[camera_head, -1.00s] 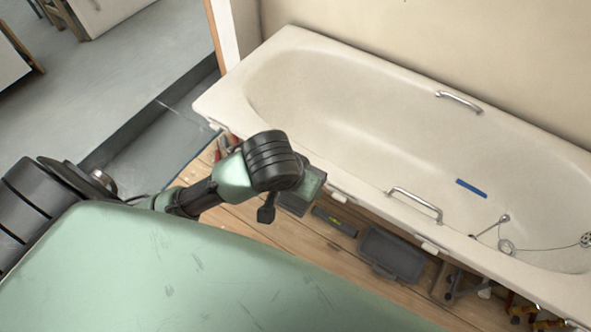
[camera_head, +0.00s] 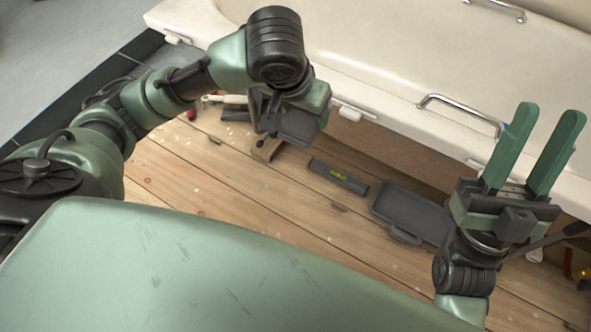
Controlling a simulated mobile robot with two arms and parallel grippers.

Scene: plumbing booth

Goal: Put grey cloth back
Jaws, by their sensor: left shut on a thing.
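My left gripper (camera_head: 298,112) is above the plank floor, beside the front edge of the bathtub. It points down and away, and its wrist hides most of its fingers. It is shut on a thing. A dark grey flat piece (camera_head: 297,129) shows just under it, partly covered. I cannot tell for sure whether this is the grey cloth, and I see no other cloth. My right gripper (camera_head: 548,115) is at the right, in front of the tub rim, with two green fingers pointing up, spread apart and empty.
The cream bathtub (camera_head: 400,110) with metal grab handles (camera_head: 458,108) runs along the back. My green body fills the front.

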